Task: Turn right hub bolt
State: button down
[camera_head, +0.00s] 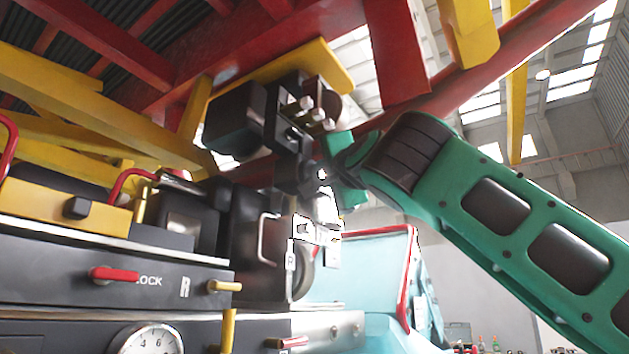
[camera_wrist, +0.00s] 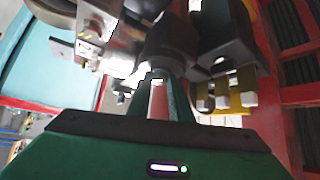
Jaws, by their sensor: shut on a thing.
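My gripper (camera_head: 326,172) is at the end of my green arm, beside the dark hub assembly (camera_head: 292,135) under the train. The wrist view shows my gripper's fingers (camera_wrist: 160,78) close together, their tips at the dark round hub (camera_wrist: 168,42). They are shut on a small part at the hub, which fits the right hub bolt. The bolt is mostly hidden between the fingertips, and its turn angle cannot be told. Several pale bolt heads (camera_head: 304,104) stick out just above my gripper; they also show right of the fingers in the wrist view (camera_wrist: 222,101).
Red beams (camera_head: 392,50) and yellow beams (camera_head: 85,85) run close overhead. A dark control panel with a gauge (camera_head: 150,340) and red-handled levers (camera_head: 115,274) stands at left. A light-blue, red-edged body (camera_head: 375,265) is below my gripper. The space at right is open.

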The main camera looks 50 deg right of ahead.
jog(key=m+g, duration=0.3)
jog(key=m+g+y, duration=0.1)
jog(key=m, duration=0.1)
jog(key=shift+s+r, duration=0.1)
jog(key=shift+r, duration=0.25)
jog(key=shift+m+g, duration=0.4)
jog(key=shift+d+r+m+g+y, duration=0.15)
jog(key=shift+m+g+y, duration=0.35)
jog(key=shift+m+y, duration=0.35)
jog(key=shift+r+m+g+y, duration=0.1)
jog(key=shift+m+g+y, duration=0.2)
jog(key=shift+y, duration=0.25)
jog(key=shift+w, duration=0.2)
jog(key=c, duration=1.7)
grip_release()
jog(key=shift+a, duration=0.2)
jog(key=shift+o, duration=0.4)
jog(key=shift+r, duration=0.1)
jog(key=shift+s, duration=0.1)
